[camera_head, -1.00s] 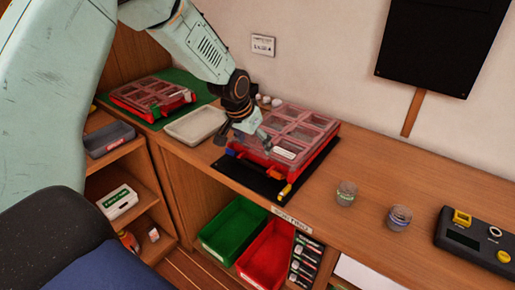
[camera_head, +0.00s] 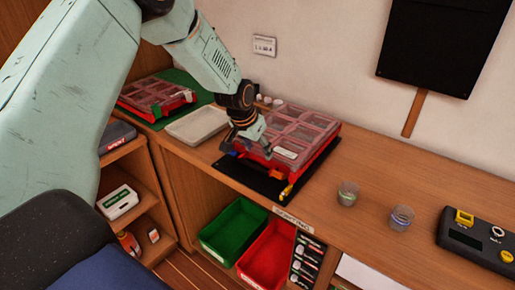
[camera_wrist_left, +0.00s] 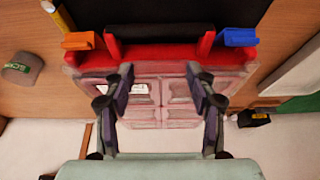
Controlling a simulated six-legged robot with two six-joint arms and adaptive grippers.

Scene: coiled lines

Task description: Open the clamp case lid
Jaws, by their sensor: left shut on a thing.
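The clamp case (camera_head: 316,158) is a red case with a clear compartmented lid (camera_head: 298,125), lying on a black mat (camera_head: 262,184). My left gripper (camera_head: 252,146) is at the lid's front edge, toward the left. In the left wrist view, its two fingers (camera_wrist_left: 160,80) are shut on the lid, with the red front edge (camera_wrist_left: 160,53) beyond them. An orange latch (camera_wrist_left: 78,40) and a blue latch (camera_wrist_left: 240,37) stick out at the front corners. The fingertips' exact contact is hard to see. My right gripper is out of view.
A second red case (camera_head: 155,96) lies on a green mat at the back left, beside a pale tray (camera_head: 197,125). Two small jars (camera_head: 348,193) and a dark device (camera_head: 478,240) stand on the right. Green (camera_head: 235,222) and red (camera_head: 268,255) bins sit below the worktop.

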